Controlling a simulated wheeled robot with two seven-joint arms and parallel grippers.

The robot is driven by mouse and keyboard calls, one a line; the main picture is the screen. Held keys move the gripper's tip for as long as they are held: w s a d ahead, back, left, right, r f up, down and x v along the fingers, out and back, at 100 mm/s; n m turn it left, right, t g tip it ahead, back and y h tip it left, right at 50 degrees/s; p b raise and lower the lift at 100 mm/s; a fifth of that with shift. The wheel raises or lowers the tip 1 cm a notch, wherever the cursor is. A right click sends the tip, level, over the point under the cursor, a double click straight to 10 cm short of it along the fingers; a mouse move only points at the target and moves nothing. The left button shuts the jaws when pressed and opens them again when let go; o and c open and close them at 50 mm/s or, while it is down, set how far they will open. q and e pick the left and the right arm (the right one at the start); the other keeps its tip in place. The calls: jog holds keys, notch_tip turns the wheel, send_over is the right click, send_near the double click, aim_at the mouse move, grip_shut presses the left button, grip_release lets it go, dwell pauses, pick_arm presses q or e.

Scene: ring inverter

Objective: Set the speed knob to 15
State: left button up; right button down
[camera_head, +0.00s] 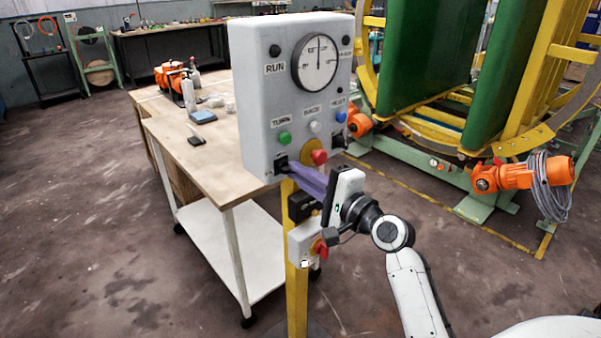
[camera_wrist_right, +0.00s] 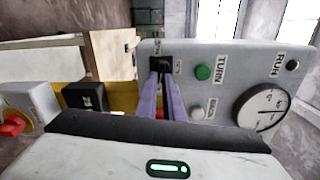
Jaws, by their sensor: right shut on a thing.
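The grey control box (camera_head: 246,105) stands on a yellow post. A black knob (camera_head: 281,164) sits at its lower left; its label is too small to read, so I cannot confirm it is the speed knob. The knob also shows in the right wrist view (camera_wrist_right: 160,63). My right gripper (camera_head: 294,168) has purple fingers shut on this knob, partly hiding it. Its fingertips meet at the knob in the wrist view (camera_wrist_right: 161,75). The round dial (camera_head: 316,63) has its needle pointing about straight up. My left gripper is not in view.
Green (camera_head: 284,138), white (camera_head: 315,127) and blue (camera_head: 341,117) buttons and a red button (camera_head: 319,157) are near the fingers. A switch box with a red knob (camera_head: 319,247) is below. A wooden-topped table (camera_head: 175,140) stands behind left; green-and-yellow machinery (camera_head: 425,50) is behind right.

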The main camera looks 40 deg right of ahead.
dwell(0.5)
jog(key=c, duration=1.9)
grip_release()
jog(key=shift+o, duration=0.2)
jog(key=shift+s, duration=0.1)
jog(key=s+b, duration=0.1)
jog(key=s, duration=0.9)
jog(key=shift+d+b, duration=0.4)
